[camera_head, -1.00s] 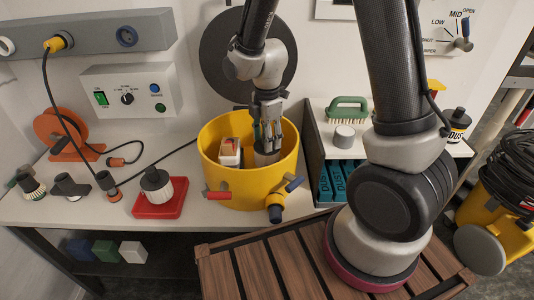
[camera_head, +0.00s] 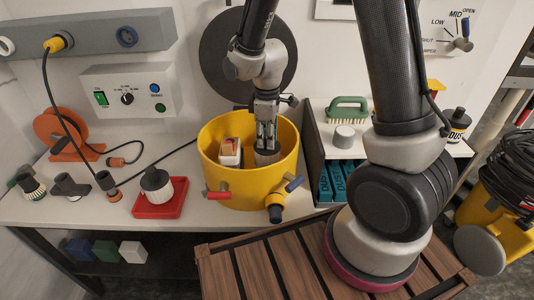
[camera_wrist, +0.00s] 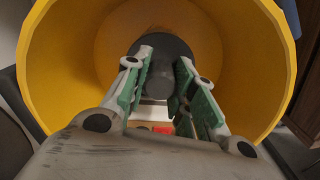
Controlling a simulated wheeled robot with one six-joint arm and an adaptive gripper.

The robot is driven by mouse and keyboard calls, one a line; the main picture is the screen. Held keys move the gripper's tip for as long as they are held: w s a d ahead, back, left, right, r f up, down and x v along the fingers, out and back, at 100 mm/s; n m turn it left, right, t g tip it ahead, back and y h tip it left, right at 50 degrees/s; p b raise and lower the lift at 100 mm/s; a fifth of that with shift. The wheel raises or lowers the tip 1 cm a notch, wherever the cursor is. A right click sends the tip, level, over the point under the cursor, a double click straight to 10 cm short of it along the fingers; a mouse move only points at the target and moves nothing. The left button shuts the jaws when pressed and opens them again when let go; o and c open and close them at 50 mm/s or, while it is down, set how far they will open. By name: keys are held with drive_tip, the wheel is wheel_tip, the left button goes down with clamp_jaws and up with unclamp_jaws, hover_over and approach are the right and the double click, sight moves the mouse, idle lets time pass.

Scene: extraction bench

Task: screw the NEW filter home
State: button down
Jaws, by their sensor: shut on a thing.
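A yellow drum (camera_head: 222,180) stands open-topped on the bench. My gripper (camera_head: 267,143) reaches down into it and is shut on a filter (camera_head: 267,158) with a pleated, greyish side, standing upright at the right inside the drum. In the wrist view my fingers (camera_wrist: 163,85) lie on either side of the filter's round dark cap (camera_wrist: 165,65). The filter's lower end and its seat are hidden. Another filter (camera_head: 158,187), with a black top and white pleats, stands on a red tray (camera_head: 145,211) left of the drum. I cannot tell from markings which is new.
A white box with a red marking (camera_head: 229,152) is in the drum beside the filter. Red and blue-handled fittings stick out of the drum's front. A grey divider (camera_head: 314,150) and blue dust boxes (camera_head: 341,172) stand close right. Nozzles (camera_head: 70,187) lie at the bench's left.

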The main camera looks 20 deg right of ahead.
drive_tip(key=m, duration=0.5)
drive_tip(key=shift+m, duration=0.3)
drive_tip(key=m, duration=0.6)
drive_tip(key=shift+m, duration=0.4)
drive_tip(key=c, duration=1.1)
unclamp_jaws()
wheel_tip(320, 180, up, 12)
drive_tip(key=s+d+r+t, duration=0.2)
drive_tip(key=s+d+r, duration=0.4)
drive_tip(key=s, duration=0.3)
drive_tip(key=s+d+r+t, duration=0.2)
drive_tip(key=s+d+r, duration=0.4)
drive_tip(key=s+d, duration=0.3)
drive_tip(key=shift+s+n, duration=0.3)
drive_tip(key=shift+s, duration=0.2)
